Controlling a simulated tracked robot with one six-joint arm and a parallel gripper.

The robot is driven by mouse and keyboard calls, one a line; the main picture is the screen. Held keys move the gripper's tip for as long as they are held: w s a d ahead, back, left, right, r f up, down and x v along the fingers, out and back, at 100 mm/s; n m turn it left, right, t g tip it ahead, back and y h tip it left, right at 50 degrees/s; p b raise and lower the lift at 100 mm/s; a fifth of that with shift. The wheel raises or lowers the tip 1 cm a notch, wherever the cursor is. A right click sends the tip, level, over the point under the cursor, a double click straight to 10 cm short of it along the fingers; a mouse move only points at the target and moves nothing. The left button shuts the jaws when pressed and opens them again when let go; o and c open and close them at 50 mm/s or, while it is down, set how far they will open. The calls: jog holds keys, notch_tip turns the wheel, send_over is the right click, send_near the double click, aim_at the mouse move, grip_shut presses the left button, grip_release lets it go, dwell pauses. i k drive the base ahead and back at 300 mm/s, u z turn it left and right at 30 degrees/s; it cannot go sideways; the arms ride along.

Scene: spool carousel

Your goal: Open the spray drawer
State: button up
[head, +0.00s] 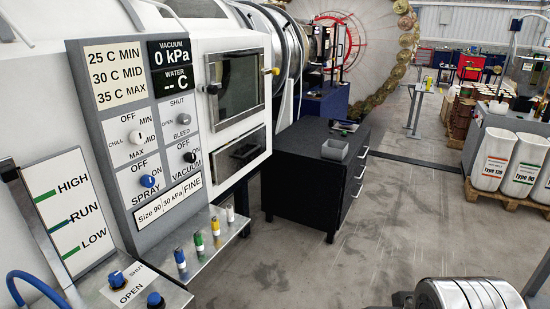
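No drawer in view carries a readable spray label. A black cabinet (305,175) stands on the floor at the centre, its drawer handles (360,170) on the right side; its drawers look shut. A small dark-fronted panel (242,151) sits below the window (237,84) of the white machine and looks shut. A blue knob (148,181) marked SPRAY, with OFF and ON, is on the grey control panel. A silver ribbed cylinder of my arm shows at the bottom right. My gripper itself is not visible.
A grey open box (335,149) sits on the cabinet. Colored vials (198,243) stand on a ledge below the panel. White bins (495,158) stand on a pallet at right. The floor (390,220) right of the cabinet is clear.

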aim_at(227, 160)
jog(key=z, duration=0.25)
jog(key=k, duration=0.6)
jog(key=z, duration=0.15)
jog(key=i, duration=1.6)
jog(key=u, duration=0.65)
jog(key=i, duration=0.7)
jog(key=u, duration=0.7)
jog(key=i, duration=0.5)
jog(key=u, duration=0.75)
jog(key=i, duration=0.5)
jog(key=u, duration=0.3)
